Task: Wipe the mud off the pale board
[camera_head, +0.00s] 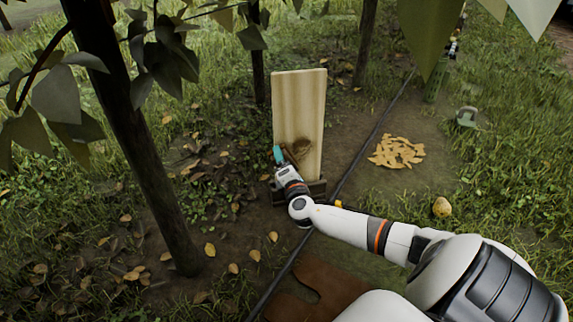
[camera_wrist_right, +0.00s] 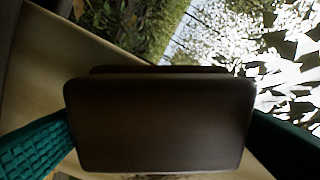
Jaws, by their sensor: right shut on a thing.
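The pale board (camera_head: 299,100) stands upright in a dark base (camera_head: 317,189) on the ground, in the middle of the head view. A brown mud smear (camera_head: 300,146) marks its lower part. My right gripper (camera_head: 281,156) is at the lower left of the board's face, close to the mud. In the right wrist view its teal fingers are shut on a dark brown block (camera_wrist_right: 155,125). The pale board (camera_wrist_right: 45,75) fills the left of that view, behind the block. Whether the block touches the board cannot be told. My left gripper is not in view.
A dark trunk (camera_head: 135,150) with hanging leaves stands to the left. A black hose (camera_head: 362,150) runs past the board's right side. A patch of orange-brown leaves (camera_head: 397,152) and a yellowish fruit (camera_head: 442,207) lie to the right. A brown flat thing (camera_head: 335,285) lies in front.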

